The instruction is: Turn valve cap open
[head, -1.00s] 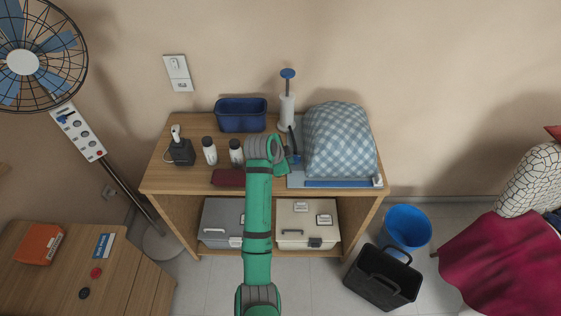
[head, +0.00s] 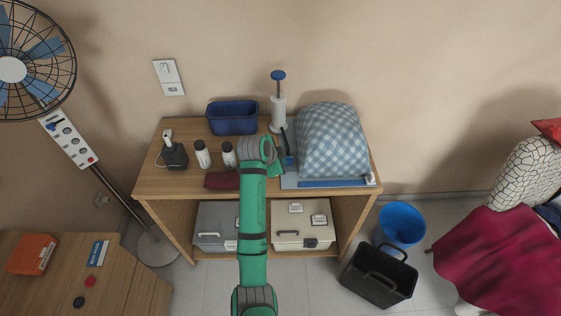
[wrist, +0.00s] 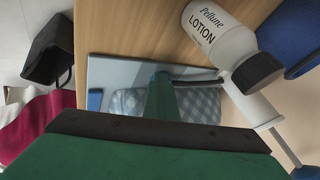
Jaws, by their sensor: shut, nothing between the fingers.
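No part is clearly marked as a valve cap. A white upright cylinder (head: 278,112) with a blue round knob (head: 278,75) on a thin rod stands at the back of the wooden cabinet top. In the wrist view the cylinder (wrist: 252,105) lies at the right, with a dark curved piece running from it toward my gripper. My gripper (wrist: 160,80) is shut and empty, its green finger over the grey-blue board (wrist: 108,68). In the head view my green arm hides part of the cabinet top, and my gripper (head: 277,165) is small beside the blue checked cushion (head: 331,140).
White bottles with dark caps (head: 202,153) stand left of my arm, and a lotion bottle (wrist: 218,32) is close in the wrist view. A blue bin (head: 232,117) is at the back. A dark red item (head: 222,181) lies at the front edge. Buckets stand on the floor at right.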

